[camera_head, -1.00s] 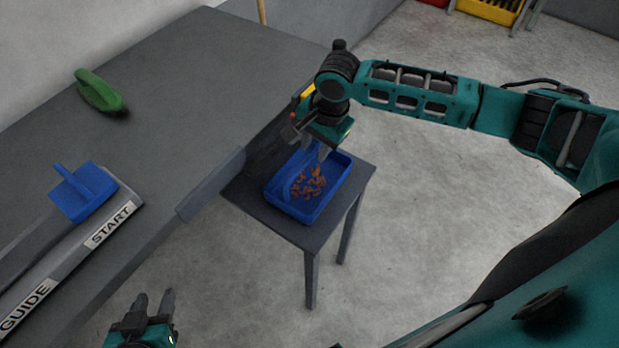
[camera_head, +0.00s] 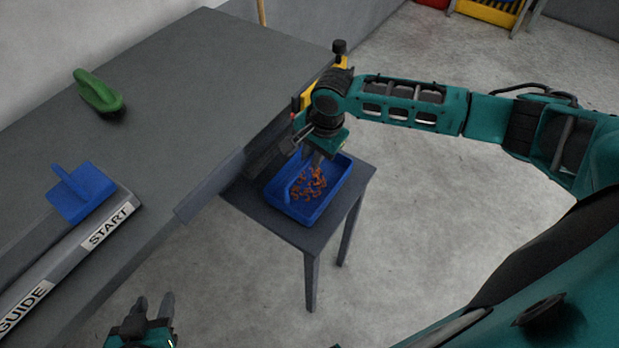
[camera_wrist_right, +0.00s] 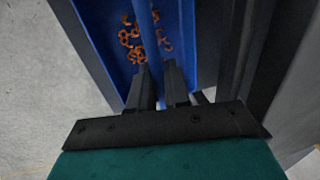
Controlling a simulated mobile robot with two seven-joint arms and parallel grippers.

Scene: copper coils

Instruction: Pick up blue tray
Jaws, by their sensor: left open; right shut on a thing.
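The blue tray (camera_head: 337,190) sits on a small dark side table and holds several orange copper coils (camera_head: 311,184). In the right wrist view, the tray (camera_wrist_right: 184,40) has a blue handle bar (camera_wrist_right: 145,32) running across it between my fingers. My right gripper (camera_head: 316,163) is down at the tray. It is shut on the handle bar, as its fingers (camera_wrist_right: 158,82) show in the right wrist view. The fingertips are partly hidden in the head view. My left gripper (camera_head: 153,306) is open and empty at the bottom edge, away from the tray.
The side table (camera_head: 312,245) stands against the large grey workbench (camera_head: 190,90). On the bench are a green brush-like tool (camera_head: 98,92), a blue handled block (camera_head: 82,192) and a guide rail with a START label (camera_head: 107,227). The floor right of the side table is clear.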

